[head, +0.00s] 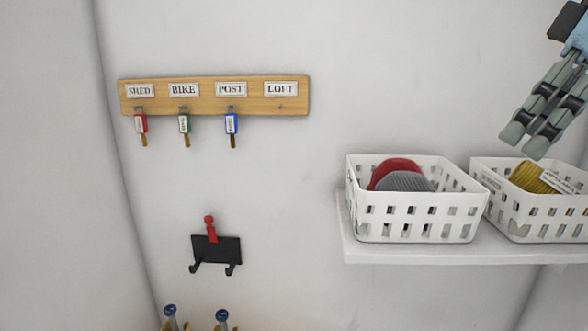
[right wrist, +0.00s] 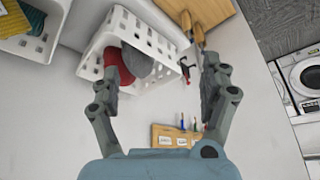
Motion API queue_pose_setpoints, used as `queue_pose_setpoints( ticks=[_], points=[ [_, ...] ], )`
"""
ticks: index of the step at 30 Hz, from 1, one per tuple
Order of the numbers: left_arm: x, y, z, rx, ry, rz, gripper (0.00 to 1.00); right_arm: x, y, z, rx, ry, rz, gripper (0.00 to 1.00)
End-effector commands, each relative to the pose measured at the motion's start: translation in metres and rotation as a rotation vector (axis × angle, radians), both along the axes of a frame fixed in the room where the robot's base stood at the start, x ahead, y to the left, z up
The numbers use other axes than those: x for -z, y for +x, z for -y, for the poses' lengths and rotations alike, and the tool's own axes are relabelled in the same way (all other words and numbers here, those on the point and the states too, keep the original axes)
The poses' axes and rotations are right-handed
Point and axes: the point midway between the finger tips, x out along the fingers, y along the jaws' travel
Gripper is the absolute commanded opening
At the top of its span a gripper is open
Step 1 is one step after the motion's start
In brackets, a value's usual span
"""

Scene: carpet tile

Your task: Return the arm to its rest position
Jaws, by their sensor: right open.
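My right gripper (head: 528,138) is at the upper right of the head view, in front of the wall and above the baskets. It also shows in the right wrist view (right wrist: 162,82), where its fingers stand apart with nothing between them. In the head view the fingers point down and to the left. My left gripper is not in view.
A white basket (head: 415,228) with red and grey knitted items and another basket (head: 535,226) with a yellow item stand on a white shelf (head: 440,255). A wooden key rack (head: 205,105) holds three tagged keys; its LOFT place is empty. A black hook plate (head: 225,250) hangs below.

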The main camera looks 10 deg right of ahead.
Motion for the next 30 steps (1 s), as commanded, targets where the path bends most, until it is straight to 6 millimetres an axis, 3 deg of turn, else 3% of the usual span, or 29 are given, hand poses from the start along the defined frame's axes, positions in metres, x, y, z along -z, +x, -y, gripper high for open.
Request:
queue_pose_setpoints(
  ticks=[8, 17, 21, 24, 30],
  points=[
    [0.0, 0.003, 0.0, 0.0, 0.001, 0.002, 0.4, 0.049, 0.004, -0.013, -0.035, 0.007, 0.013, 0.79],
    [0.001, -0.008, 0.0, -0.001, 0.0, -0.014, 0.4, 0.14, -0.004, -0.044, -0.03, 0.023, 0.051, 0.79],
    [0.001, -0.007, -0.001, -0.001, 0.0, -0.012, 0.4, 0.2, -0.026, -0.068, 0.042, 0.029, 0.064, 0.79],
    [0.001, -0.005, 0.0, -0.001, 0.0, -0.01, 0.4, 0.232, -0.048, -0.079, 0.124, 0.014, 0.062, 0.79],
    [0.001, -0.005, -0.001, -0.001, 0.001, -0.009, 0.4, 0.269, -0.092, -0.089, 0.283, -0.036, 0.02, 0.79]
  ],
)
